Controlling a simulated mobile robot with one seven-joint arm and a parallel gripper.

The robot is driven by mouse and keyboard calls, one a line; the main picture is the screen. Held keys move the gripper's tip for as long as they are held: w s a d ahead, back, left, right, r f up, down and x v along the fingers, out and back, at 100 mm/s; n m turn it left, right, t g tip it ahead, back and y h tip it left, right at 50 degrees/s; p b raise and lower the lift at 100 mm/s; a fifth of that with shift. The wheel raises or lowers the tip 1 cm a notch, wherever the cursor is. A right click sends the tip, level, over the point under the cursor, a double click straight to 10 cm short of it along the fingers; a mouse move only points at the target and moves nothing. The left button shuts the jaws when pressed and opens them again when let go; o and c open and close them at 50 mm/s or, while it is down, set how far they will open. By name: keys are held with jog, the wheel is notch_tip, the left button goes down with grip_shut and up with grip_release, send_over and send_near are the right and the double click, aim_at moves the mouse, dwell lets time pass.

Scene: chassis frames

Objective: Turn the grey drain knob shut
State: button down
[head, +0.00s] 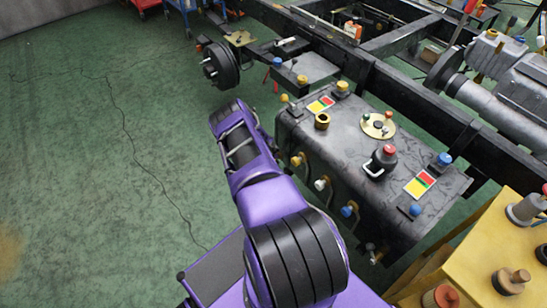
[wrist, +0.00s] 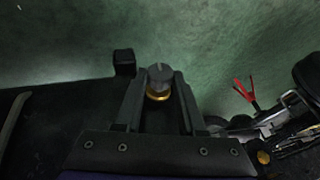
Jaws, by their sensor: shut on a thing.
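The grey drain knob (wrist: 160,73) shows in the wrist view, with a slot-like mark on its top and a brass-coloured collar below it. My gripper (wrist: 161,82) has a finger on each side of the knob and is shut on it. My purple arm crosses the middle of the head view, and my gripper cannot be made out there. The black tank (head: 400,160) stands right of my arm in the head view. I cannot make out the gripped knob in that view.
The tank's near side carries yellow (head: 297,160), white (head: 320,184) and blue (head: 347,211) knobs. A chassis rail (head: 430,105) runs behind it. A yellow table (head: 470,260) with loose parts is at lower right. The green floor at left is clear.

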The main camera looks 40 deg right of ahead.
jog(key=shift+s, duration=0.1)
jog(key=c, duration=0.5)
grip_release()
jog(key=p+v, duration=0.4)
jog(key=v, duration=1.3)
jog(key=shift+a+r+p, duration=0.15)
jog(key=shift+r+p, duration=0.05)
jog(key=shift+p, duration=0.2)
